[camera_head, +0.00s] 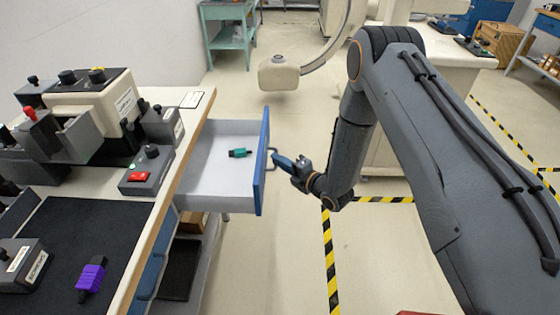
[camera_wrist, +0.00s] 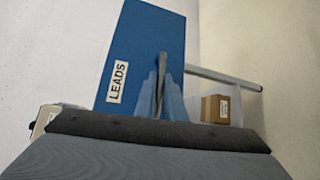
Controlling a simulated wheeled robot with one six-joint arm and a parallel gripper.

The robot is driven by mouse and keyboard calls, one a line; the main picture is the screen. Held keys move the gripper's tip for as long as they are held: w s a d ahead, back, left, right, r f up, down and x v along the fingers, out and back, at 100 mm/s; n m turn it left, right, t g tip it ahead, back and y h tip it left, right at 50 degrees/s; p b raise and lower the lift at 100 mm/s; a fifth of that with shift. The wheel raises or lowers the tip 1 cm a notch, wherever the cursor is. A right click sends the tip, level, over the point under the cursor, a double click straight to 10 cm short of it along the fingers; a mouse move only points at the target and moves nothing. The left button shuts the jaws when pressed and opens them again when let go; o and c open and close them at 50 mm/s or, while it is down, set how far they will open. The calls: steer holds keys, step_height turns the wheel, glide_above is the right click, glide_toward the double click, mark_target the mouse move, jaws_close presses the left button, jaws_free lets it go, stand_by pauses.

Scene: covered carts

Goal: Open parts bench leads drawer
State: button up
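The leads drawer (camera_head: 262,185) of the parts bench is pulled well out, its blue front facing right in the head view. In the wrist view its blue front (camera_wrist: 140,40) carries a white "LEADS" label (camera_wrist: 117,82). A green and black connector (camera_head: 238,153) lies on the drawer's pale floor. My gripper (camera_head: 279,158) is at the drawer's handle (camera_head: 271,150), outside the front. In the wrist view the blue fingers of my gripper (camera_wrist: 162,98) are close together around the handle (camera_wrist: 162,68), apparently shut on it. The handle's lower part is hidden.
The parts bench top (camera_head: 150,215) holds a red-button box (camera_head: 147,172), several control boxes and a purple connector (camera_head: 90,278) on a black mat. A teal cart (camera_head: 229,35) stands behind.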

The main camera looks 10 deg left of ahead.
steer(key=o, duration=0.4)
steer(key=shift+o, duration=0.2)
steer(key=b+v, duration=0.1)
steer(key=v, duration=0.6)
steer(key=shift+s+d+b, duration=0.3)
steer(key=shift+b, duration=0.1)
steer(key=shift+w, duration=0.1)
